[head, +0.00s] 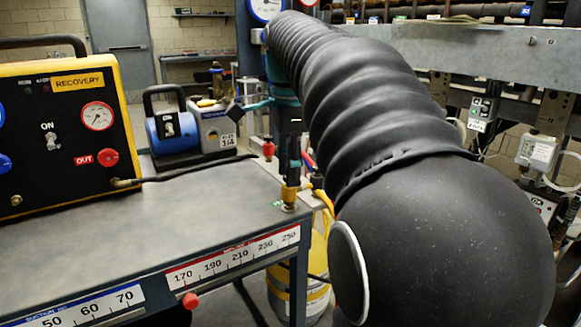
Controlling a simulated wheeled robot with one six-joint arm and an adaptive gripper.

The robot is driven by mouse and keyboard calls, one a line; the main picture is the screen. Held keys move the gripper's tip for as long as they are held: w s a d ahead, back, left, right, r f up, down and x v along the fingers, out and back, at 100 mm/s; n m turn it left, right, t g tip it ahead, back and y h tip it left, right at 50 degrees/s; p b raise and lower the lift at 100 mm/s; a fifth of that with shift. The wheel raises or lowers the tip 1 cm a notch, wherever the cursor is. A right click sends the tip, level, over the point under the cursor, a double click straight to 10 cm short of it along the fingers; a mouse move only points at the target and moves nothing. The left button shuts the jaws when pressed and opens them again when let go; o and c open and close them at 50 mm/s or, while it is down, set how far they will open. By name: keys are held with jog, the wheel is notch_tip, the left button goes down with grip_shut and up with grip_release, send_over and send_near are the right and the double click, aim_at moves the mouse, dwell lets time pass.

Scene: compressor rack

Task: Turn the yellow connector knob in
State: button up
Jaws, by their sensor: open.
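A small yellow knob (290,194) stands upright on a brass base near the right front corner of the grey bench. A narrow dark and teal upright part rises directly above it. My arm in its black ribbed sleeve fills the right half of the head view and reaches away toward the back. My gripper (272,105), with dark and teal parts, shows small beyond the sleeve, above the bench. It is open and looks empty. The sleeve hides part of it. I cannot tell whether any finger touches the knob.
A yellow-edged recovery unit (70,125) stands on the bench (140,225) at left, with a black hose running right. A blue and grey pump (190,125) stands behind. Yellow hoses (325,205) and a yellow cylinder (318,262) are beside the bench. Piping and steelwork fill the right.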

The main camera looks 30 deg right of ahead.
jog(key=shift+f+n, duration=0.15)
jog(key=shift+n, duration=0.95)
jog(key=n+b, duration=0.2)
jog(key=n, duration=0.2)
jog(key=shift+f, duration=0.15)
jog(key=shift+r+n, duration=0.3)
jog(key=shift+n, duration=0.5)
jog(key=shift+n+p, duration=0.7)
jog(key=shift+n, duration=0.4)
jog(key=n, duration=0.5)
jog(key=shift+f+p, duration=0.1)
jog(key=shift+p, duration=0.2)
jog(key=n, duration=0.6)
grip_shut()
